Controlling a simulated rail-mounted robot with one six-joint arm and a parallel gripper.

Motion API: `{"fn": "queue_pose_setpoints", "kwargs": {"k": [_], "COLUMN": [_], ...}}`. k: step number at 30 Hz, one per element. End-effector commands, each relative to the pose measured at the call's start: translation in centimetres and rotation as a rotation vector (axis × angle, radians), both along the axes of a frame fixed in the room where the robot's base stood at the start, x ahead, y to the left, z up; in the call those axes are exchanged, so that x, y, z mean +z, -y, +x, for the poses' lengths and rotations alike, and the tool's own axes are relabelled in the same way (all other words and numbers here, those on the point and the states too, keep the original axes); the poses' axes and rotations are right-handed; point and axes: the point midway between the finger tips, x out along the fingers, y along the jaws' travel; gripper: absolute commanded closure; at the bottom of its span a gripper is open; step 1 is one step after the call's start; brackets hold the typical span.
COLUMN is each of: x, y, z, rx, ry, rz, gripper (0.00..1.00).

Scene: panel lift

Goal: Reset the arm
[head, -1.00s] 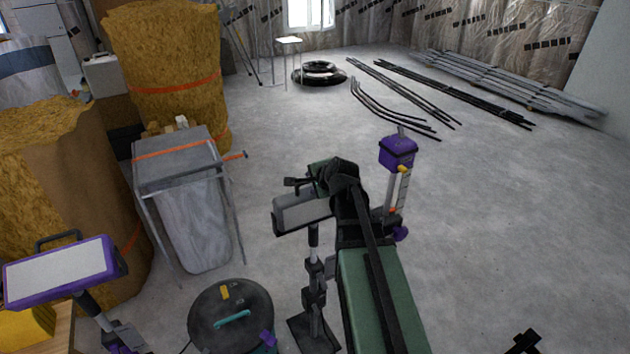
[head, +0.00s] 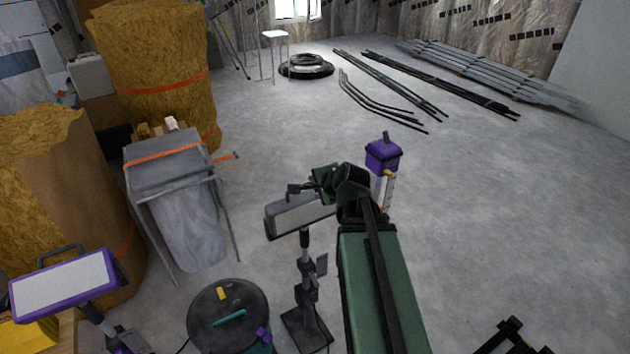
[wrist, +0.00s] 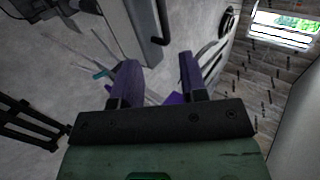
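My gripper (wrist: 158,62) shows in the wrist view with its two purple fingers well apart and nothing held between them. Beyond the fingers are grey floor and part of a grey panel with a black handle. In the head view my green and black arm reaches up from the bottom centre, and I cannot make out the gripper's fingers there.
A work light (head: 298,215) on a stand is close left of my arm. A purple-topped device (head: 383,156) stands just beyond it. Floor at right is mostly clear.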

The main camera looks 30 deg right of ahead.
Motion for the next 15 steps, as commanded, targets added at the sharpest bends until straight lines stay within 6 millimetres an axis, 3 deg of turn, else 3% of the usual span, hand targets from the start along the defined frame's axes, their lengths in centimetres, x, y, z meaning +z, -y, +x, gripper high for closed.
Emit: {"fn": "queue_pose_setpoints", "kwargs": {"k": [10,14,15], "x": [-0.3,-2.4,-3.3], "y": [-0.2,-1.2,-2.5], "z": [-0.1,-2.5,-3.7], "rx": [0.042,0.294,0.437], "ry": [-0.014,-0.181,-0.268], "rz": [-0.034,-0.202,-0.276], "gripper": [0.6,0.6,0.6]}}
